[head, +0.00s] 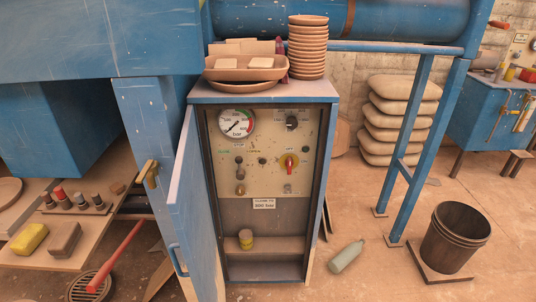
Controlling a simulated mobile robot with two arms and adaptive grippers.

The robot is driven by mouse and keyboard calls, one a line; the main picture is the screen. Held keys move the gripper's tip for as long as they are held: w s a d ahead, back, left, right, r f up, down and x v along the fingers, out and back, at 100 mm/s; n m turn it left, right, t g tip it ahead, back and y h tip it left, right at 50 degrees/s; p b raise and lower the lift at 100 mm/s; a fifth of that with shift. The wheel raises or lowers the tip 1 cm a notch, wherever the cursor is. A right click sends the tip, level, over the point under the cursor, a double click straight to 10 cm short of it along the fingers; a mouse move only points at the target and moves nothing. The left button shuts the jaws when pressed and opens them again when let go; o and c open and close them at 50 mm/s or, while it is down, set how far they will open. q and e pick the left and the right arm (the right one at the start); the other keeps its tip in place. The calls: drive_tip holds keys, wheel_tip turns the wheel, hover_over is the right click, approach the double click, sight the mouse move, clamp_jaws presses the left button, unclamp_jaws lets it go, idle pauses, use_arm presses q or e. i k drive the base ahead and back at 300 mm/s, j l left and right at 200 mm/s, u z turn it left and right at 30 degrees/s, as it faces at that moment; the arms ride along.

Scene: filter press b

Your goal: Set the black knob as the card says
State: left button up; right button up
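The black knob (292,122) sits at the upper right of the beige control panel (263,150) inside an open blue cabinet. Its pointer setting is too small to read. A small white card (264,204) with two lines of dark print is fixed just below the panel; I cannot read its words with certainty. A round gauge (237,123) with a coloured scale is at the panel's upper left. Neither of my grippers is in view.
The cabinet door (183,195) stands open to the left. Bowls (308,48) are stacked on the cabinet top. A bottle (345,257) lies on the floor beside a dark bucket (453,240). The space before the panel is clear.

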sight(291, 122)
drive_tip(key=i+l, duration=0.1)
drive_tip(key=l, duration=0.25)
drive_tip(key=i+l, duration=0.15)
drive_tip(key=l, duration=0.2)
drive_tip(key=i+l, duration=0.1)
drive_tip(key=l, duration=0.25)
drive_tip(key=i+l, duration=0.15)
drive_tip(key=l, duration=0.2)
drive_tip(key=i+l, duration=0.1)
drive_tip(key=l, duration=0.25)
drive_tip(key=i+u, duration=0.05)
